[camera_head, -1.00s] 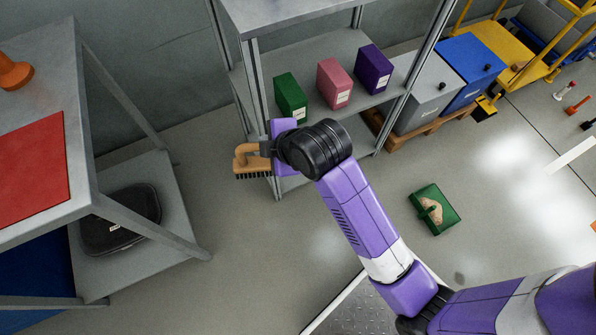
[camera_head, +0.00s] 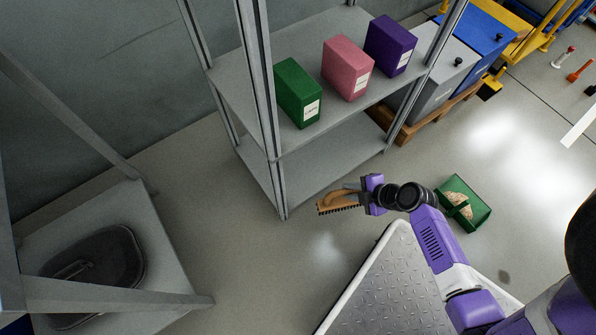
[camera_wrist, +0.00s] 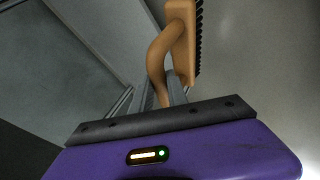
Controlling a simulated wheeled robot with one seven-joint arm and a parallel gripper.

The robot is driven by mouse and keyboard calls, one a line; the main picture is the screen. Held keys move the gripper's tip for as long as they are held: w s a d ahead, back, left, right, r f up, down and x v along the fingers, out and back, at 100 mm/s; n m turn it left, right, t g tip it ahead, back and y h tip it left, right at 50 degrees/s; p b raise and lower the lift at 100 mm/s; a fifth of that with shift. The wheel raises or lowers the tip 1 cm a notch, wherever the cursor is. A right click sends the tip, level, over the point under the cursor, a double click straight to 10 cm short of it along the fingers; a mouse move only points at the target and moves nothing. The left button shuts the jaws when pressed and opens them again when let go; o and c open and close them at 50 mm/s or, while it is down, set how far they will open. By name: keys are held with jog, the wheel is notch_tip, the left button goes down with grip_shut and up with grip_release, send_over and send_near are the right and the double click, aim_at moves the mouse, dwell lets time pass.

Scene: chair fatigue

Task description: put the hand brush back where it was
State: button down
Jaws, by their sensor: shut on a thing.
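The hand brush (camera_head: 338,201) has a tan wooden body, a curved handle and dark bristles. In the head view it is right of centre, in front of the grey shelf unit. My gripper (camera_head: 362,192) is shut on its handle and holds it above the floor, bristles downward. In the wrist view the brush (camera_wrist: 180,45) sticks out beyond the jaws, with its curved handle running down between the fingers (camera_wrist: 172,92). The fingertips are partly hidden by the gripper body.
The shelf unit (camera_head: 335,117) carries a green box (camera_head: 298,93), a pink box (camera_head: 347,68) and a purple box (camera_head: 390,46).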

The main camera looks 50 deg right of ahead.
jog(key=shift+w+d+f, duration=0.15)
jog(key=shift+w+d, duration=0.05)
jog(key=shift+w, duration=0.15)
jog(key=w+f+b, duration=0.3)
jog(key=w+b, duration=0.3)
jog(key=w, duration=1.1)
jog(key=shift+d+f, duration=0.2)
jog(key=shift+d, duration=0.05)
jog(key=c, duration=1.3)
grip_release()
jog(key=shift+f, duration=0.1)
